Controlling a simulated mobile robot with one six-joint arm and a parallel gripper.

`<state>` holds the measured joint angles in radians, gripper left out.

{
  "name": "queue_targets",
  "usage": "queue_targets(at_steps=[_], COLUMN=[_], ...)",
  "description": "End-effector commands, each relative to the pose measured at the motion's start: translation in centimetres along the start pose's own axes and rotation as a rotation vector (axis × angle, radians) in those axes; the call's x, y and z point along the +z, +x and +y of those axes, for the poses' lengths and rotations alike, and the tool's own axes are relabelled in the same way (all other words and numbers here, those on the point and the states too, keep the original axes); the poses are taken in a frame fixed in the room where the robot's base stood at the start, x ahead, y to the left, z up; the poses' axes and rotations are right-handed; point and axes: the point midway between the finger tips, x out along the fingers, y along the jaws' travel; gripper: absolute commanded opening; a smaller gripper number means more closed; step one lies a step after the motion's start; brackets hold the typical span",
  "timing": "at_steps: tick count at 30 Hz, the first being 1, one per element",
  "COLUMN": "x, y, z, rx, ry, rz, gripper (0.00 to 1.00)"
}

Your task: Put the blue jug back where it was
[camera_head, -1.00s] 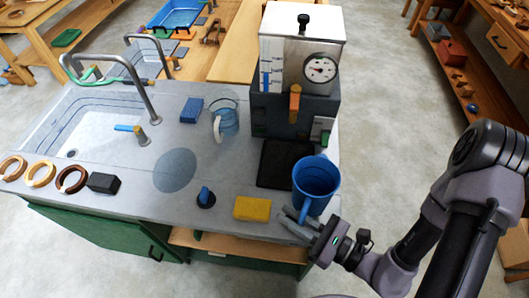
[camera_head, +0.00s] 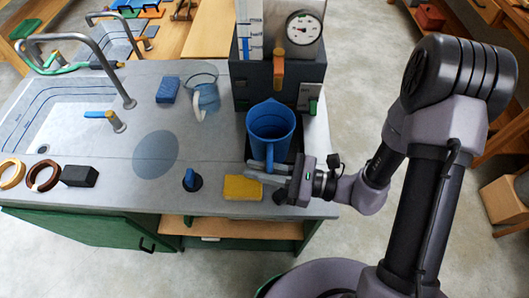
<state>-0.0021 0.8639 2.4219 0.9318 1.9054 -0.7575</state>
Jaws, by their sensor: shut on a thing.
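The blue jug (camera_head: 272,122) is upright at the right part of the counter, in front of the grey machine. It covers most of the dark square pad (camera_head: 253,152) there; I cannot tell whether it rests on the pad or hangs just above it. My gripper (camera_head: 268,172) reaches in from the right and is shut on the jug's handle (camera_head: 270,155), which faces the front. A round dark-grey patch (camera_head: 156,154) on the counter, left of the jug, is bare.
The machine (camera_head: 279,76) with a gauge and orange tap stands right behind the jug. A yellow sponge (camera_head: 243,188) and a blue knob (camera_head: 192,179) lie in front.

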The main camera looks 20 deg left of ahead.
Motion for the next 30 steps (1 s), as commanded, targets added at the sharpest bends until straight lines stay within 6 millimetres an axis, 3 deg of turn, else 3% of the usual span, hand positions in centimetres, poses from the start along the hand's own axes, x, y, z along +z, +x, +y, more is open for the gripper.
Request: queue_targets(at_steps=[6, 14, 18, 25, 26, 27, 29, 30], x=[-0.4, -0.7, -3.9, -3.7, -3.7, -3.7, -3.7, -3.7], y=[0.6, 0.9, 0.9, 0.9, 0.9, 0.9, 0.9, 0.9], z=[-5.0, -8.1, -8.1, -8.1, -8.1, -8.1, -8.1, -8.1], rx=[0.001, 0.000, 0.000, 0.000, 0.000, 0.000, 0.000, 0.000], ry=[-0.004, -0.004, 0.002, 0.000, 0.001, 0.001, 0.001, 0.001], rz=[0.000, 0.000, 0.000, 0.000, 0.000, 0.000, 0.000, 0.000], gripper=[0.00, 0.00, 0.00, 0.00, 0.15, 0.23, 0.34, 0.35])
